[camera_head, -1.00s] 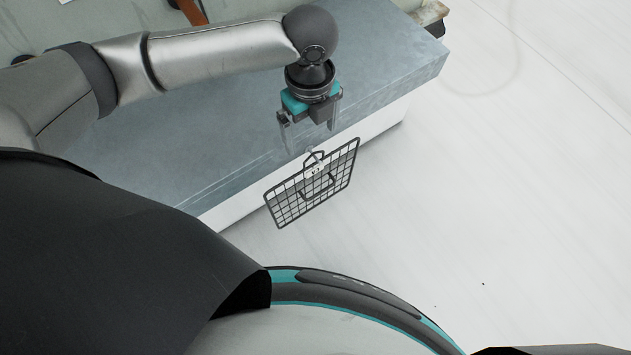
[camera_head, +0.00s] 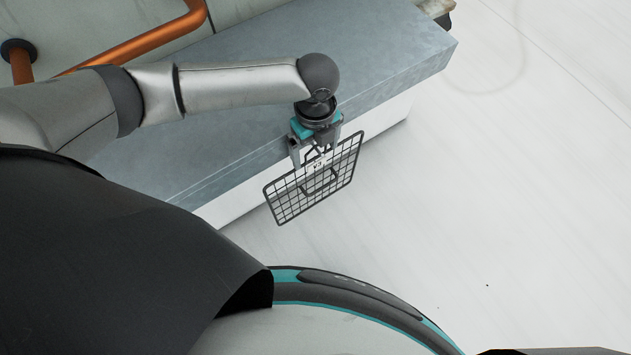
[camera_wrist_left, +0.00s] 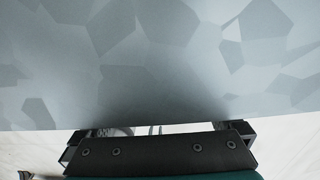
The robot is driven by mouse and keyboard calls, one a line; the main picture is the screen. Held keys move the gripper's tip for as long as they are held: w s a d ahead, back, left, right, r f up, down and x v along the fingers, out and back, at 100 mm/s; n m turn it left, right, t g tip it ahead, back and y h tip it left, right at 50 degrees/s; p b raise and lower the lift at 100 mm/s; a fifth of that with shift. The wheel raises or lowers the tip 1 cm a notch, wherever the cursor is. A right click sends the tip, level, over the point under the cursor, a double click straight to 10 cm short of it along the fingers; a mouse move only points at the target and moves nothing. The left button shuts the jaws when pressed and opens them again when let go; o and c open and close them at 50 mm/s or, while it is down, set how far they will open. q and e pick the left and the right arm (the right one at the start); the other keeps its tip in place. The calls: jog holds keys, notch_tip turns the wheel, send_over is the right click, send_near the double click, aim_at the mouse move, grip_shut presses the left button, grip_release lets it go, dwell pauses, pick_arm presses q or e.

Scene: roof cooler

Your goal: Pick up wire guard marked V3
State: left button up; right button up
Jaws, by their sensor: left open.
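The wire guard (camera_head: 310,188) is a dark rectangular mesh panel with a pale tag (camera_head: 318,164) near its top; the tag's marking is too small to read for certain. It hangs tilted at the front edge of the grey metal slab. My left gripper (camera_head: 316,158) points down over the guard's top, its fingers open on either side of the upper handle part. The fingers partly hide that top, and I cannot tell whether they touch it. In the left wrist view, thin wire loops (camera_wrist_left: 126,131) show between the open fingers. My right gripper is not in view.
The grey metal slab (camera_head: 235,115) with its white front lies right behind the guard and close to my left gripper. An orange pipe rail (camera_head: 140,45) stands at the back left. The pale floor (camera_head: 500,200) at the right is clear.

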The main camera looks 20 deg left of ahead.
pick_arm(q)
grip_shut()
dwell(0.8)
jog(key=shift+r, duration=0.1)
